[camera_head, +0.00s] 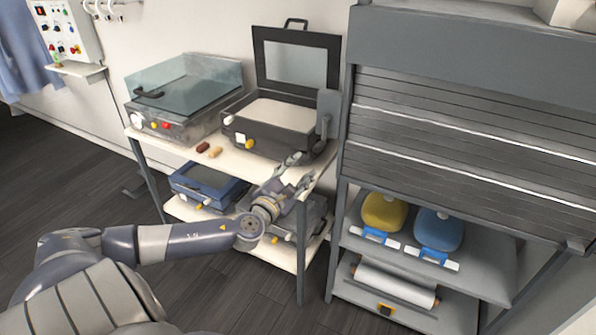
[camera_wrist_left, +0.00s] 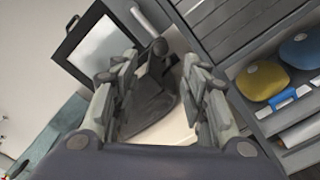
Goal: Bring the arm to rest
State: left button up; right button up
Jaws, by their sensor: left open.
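My left arm (camera_head: 185,241) comes in from the left and reaches to the front of the white shelf table. My left gripper (camera_head: 298,170) is open and empty at the table's front right edge, in front of the open black box. I cannot tell from these views whether the fingers touch the table edge. My right gripper is not in view.
The box's lid (camera_head: 297,62) stands raised. A glass-lidded machine (camera_head: 185,95) is at its left, with two small sausage-like items (camera_head: 208,150) in front. A grey shuttered cabinet (camera_head: 470,130) stands close on the right. Dark floor (camera_head: 90,190) is free at left.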

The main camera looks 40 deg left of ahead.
pick_arm(q)
jog(key=shift+f, duration=0.1)
